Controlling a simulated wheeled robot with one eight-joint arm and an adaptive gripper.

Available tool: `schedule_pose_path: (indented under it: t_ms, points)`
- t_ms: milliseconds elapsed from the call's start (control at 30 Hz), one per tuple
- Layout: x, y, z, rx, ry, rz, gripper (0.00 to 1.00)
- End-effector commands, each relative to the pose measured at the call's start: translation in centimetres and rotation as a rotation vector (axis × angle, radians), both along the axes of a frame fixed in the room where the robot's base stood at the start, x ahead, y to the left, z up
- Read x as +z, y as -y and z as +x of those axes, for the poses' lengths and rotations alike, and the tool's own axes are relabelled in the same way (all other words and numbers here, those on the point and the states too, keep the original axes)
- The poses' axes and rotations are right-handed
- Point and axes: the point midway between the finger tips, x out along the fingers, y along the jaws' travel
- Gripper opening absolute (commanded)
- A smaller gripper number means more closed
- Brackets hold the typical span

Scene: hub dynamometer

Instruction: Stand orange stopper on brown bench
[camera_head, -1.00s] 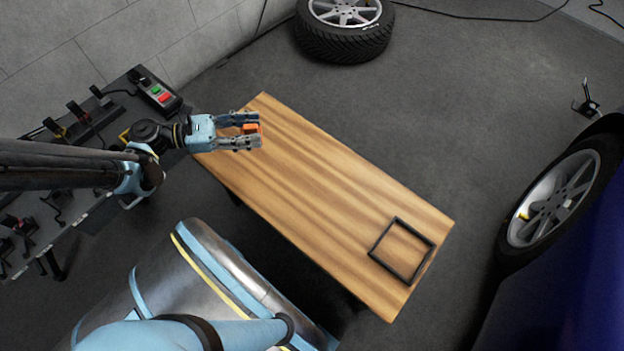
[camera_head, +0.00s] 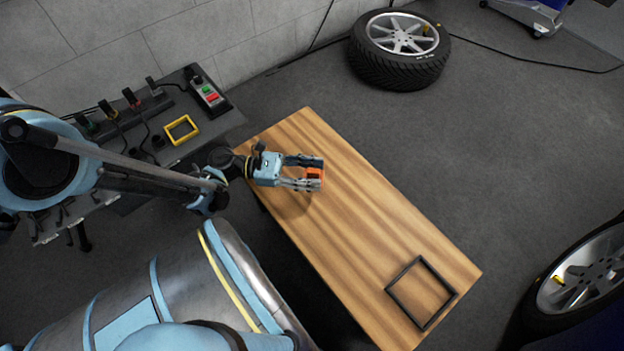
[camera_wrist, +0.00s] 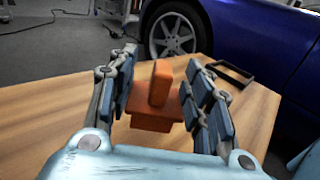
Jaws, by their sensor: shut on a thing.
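The orange stopper (camera_head: 314,175) is between the fingers of my gripper (camera_head: 309,174), over the left part of the brown bench (camera_head: 350,217). In the wrist view the stopper (camera_wrist: 157,100) shows a wide block with an upright tab, and it looks upright. My gripper (camera_wrist: 160,95) has a finger on each side of it and is shut on it. The bench top (camera_wrist: 55,115) spreads below and beyond. A shadow lies on the wood near the gripper. I cannot tell exactly how high the stopper is above the wood.
A black square frame (camera_head: 391,291) lies on the bench's far right end. A grey side table (camera_head: 222,119) with a yellow frame (camera_head: 181,130) and a button box (camera_head: 209,95) stands at left. A loose wheel (camera_head: 400,48) lies behind. The middle of the bench is clear.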

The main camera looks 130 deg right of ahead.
Motion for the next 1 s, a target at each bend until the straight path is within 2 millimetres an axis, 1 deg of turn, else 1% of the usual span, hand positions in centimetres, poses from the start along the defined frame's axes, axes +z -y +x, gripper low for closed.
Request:
schedule_pose_path:
  t_ms: [300, 667, 700, 767, 1000]
  points:
    - [-2.8, 0.0, 0.5, 0.000, -0.011, 0.000, 0.20]
    - [-3.0, 0.0, 0.7, 0.000, -0.015, -0.001, 0.20]
    - [-3.0, 0.0, 0.7, 0.000, -0.015, -0.001, 0.53]
    - [-3.0, 0.0, 0.7, 0.000, -0.015, -0.001, 0.66]
    - [-3.0, 0.0, 0.7, 0.000, -0.015, -0.001, 0.66]
